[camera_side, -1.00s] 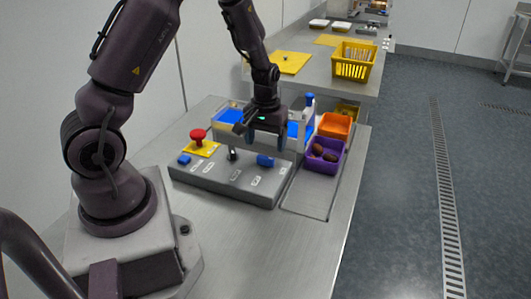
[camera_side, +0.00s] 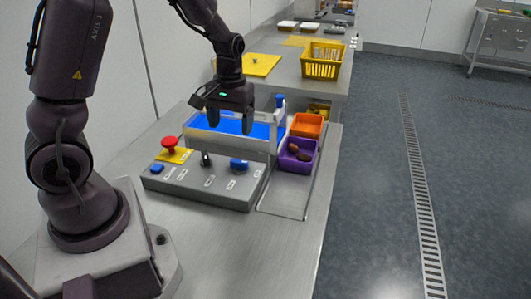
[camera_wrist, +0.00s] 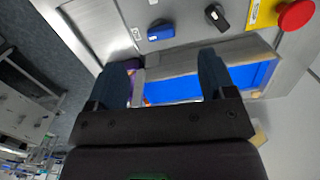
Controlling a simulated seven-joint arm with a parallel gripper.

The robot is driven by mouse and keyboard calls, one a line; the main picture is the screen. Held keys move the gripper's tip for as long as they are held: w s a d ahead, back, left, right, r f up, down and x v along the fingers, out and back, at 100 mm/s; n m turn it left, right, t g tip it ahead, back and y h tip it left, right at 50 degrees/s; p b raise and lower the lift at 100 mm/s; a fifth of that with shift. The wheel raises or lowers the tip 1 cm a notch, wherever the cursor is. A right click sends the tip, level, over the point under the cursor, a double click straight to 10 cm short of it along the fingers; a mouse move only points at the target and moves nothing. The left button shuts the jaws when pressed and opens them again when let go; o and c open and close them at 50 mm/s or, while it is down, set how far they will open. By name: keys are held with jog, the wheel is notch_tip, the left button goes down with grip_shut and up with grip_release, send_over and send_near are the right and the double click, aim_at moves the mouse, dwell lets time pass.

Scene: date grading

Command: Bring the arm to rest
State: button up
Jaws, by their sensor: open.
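My gripper (camera_side: 226,122) hangs fingers down above the grading machine, over the near side of its blue belt (camera_side: 262,131). Its two fingers are apart with nothing between them. In the wrist view the open fingers of my gripper (camera_wrist: 163,75) straddle the machine's pale frame rail, with the blue belt (camera_wrist: 188,90) below. The grey control panel (camera_side: 205,182) lies in front, with a red emergency button (camera_side: 170,144), a black knob (camera_side: 205,159) and a blue switch (camera_side: 239,164). The gripper is clear of these controls.
A purple bin (camera_side: 296,164) holding brown dates stands right of the machine, with an orange bin (camera_side: 307,125) behind it. A yellow basket (camera_side: 321,67) and a yellow mat (camera_side: 248,65) lie farther back. The steel table's front (camera_side: 225,245) is bare.

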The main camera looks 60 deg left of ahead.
jog(key=s+d+r+m+t, duration=0.3)
jog(key=s+d+r+m, duration=0.1)
jog(key=d+r, duration=0.3)
jog(key=s+d+r+m+t, duration=0.3)
jog(key=s+d+r, duration=0.4)
jog(key=r, duration=0.3)
jog(key=shift+s+m, duration=0.3)
jog(key=shift+m, duration=0.3)
